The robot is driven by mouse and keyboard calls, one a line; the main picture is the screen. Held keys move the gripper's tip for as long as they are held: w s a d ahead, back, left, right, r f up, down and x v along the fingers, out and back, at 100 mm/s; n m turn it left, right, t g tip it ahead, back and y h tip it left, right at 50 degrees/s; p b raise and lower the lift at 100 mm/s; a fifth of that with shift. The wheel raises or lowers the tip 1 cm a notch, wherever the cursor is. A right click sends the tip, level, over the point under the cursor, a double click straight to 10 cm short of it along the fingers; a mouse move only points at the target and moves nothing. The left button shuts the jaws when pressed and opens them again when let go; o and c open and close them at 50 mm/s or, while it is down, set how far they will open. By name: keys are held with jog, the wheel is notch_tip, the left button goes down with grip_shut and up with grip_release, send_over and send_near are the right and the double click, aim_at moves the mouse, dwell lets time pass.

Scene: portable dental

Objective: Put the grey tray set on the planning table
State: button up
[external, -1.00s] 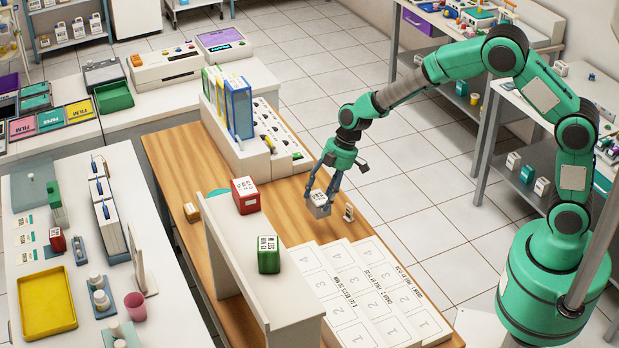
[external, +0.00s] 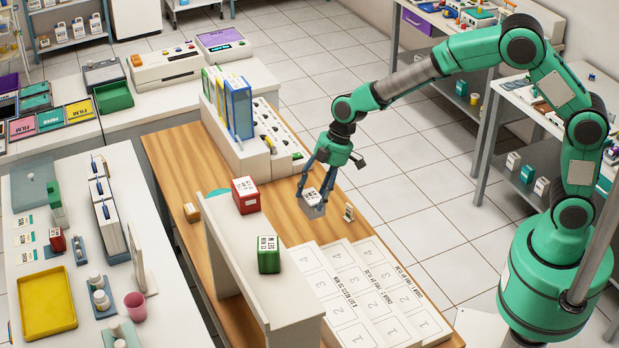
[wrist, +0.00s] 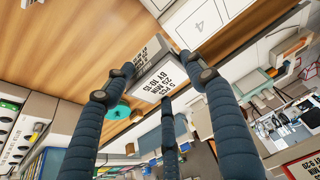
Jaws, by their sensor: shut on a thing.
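The grey tray set is a small grey box (external: 314,209) with a white printed label on top. It is over the bare wooden table (external: 175,150), just behind the numbered sheets (external: 325,300). My gripper (external: 314,193) is shut on it from above. In the wrist view the grey box (wrist: 152,72) sits between the dark fingers of my gripper (wrist: 163,76), its label partly readable. I cannot tell whether the box touches the wood or hangs slightly above it.
A white raised shelf (external: 235,240) holds a red box (external: 245,195) and a green box (external: 268,254). Upright binders (external: 237,105) stand behind. Bare wood lies left of my gripper.

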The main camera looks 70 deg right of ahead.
jog(key=s+a+r+p, duration=0.3)
jog(key=s+a+r, duration=0.3)
jog(key=a+r, duration=0.6)
jog(key=s+a+r+p, duration=0.3)
jog(key=s+a+r, duration=0.4)
jog(key=a+r, duration=0.5)
jog(key=shift+a+r, duration=0.15)
jog(key=shift+r, duration=0.25)
jog(key=shift+w, duration=0.15)
send_over(267, 231)
jog(key=shift+s+f, duration=0.4)
jog(key=shift+f, duration=0.3)
jog(key=shift+w+f, duration=0.2)
jog(key=shift+f, duration=0.7)
jog(key=shift+w+f, duration=0.15)
jog(key=shift+f, duration=0.75)
jog(key=shift+f, duration=0.15)
